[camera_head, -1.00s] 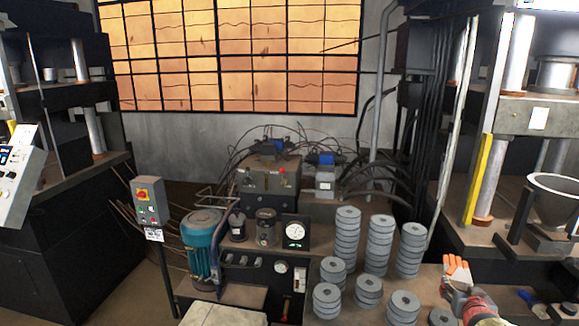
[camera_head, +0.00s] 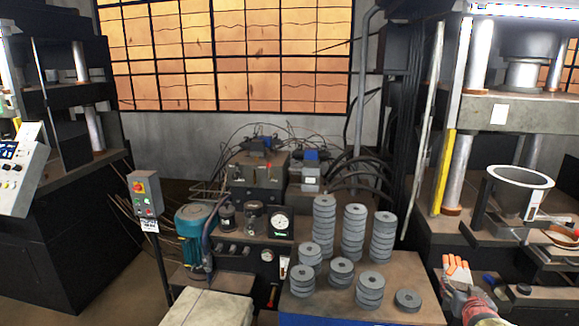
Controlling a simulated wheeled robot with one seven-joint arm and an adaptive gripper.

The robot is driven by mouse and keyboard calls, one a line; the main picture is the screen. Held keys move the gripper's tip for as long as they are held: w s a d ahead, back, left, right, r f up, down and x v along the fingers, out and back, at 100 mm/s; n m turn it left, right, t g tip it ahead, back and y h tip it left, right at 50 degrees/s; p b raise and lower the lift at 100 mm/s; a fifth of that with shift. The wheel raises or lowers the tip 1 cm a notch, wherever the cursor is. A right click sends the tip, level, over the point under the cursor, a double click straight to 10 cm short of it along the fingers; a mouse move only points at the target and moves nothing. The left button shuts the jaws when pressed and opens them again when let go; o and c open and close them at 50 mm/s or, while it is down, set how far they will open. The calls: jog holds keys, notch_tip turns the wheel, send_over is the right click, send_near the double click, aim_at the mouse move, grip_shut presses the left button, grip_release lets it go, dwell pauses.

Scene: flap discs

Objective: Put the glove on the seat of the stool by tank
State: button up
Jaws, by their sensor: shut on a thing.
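The glove (camera_head: 457,266), with orange fingers and a paler lower part, stands upright at the lower right. My gripper (camera_head: 458,288) is shut on its lower part and hides some of it. The glove is in front of the right-hand press, just right of the table with the discs. A pale, flat-topped thing (camera_head: 208,308) is at the bottom edge, left of that table; I cannot tell whether it is the stool's seat. A dark tank-like unit (camera_head: 258,172) with hoses stands behind the gauges.
Several stacks of grey flap discs (camera_head: 354,232) stand on the brown table (camera_head: 405,272). A teal motor (camera_head: 193,232) and a control post (camera_head: 146,196) stand left of it. A large press (camera_head: 500,116) with a grey bowl (camera_head: 520,190) is on the right.

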jog(key=s+a+f+n+t+y, duration=0.1)
jog(key=s+a+f+n+y, duration=0.2)
jog(key=a+f, duration=1.05)
jog(key=s+a+f+n+t+y, duration=0.1)
jog(key=s+a+f+n+y, duration=0.25)
jog(key=a+f, duration=0.95)
notch_tip(320, 180, down, 7)
jog(key=a+b, duration=0.2)
jog(key=b, duration=0.8)
jog(key=shift+a+r+m, duration=0.15)
jog(key=shift+a+m, duration=0.15)
jog(key=shift+m, duration=0.05)
jog(key=shift+s, duration=0.2)
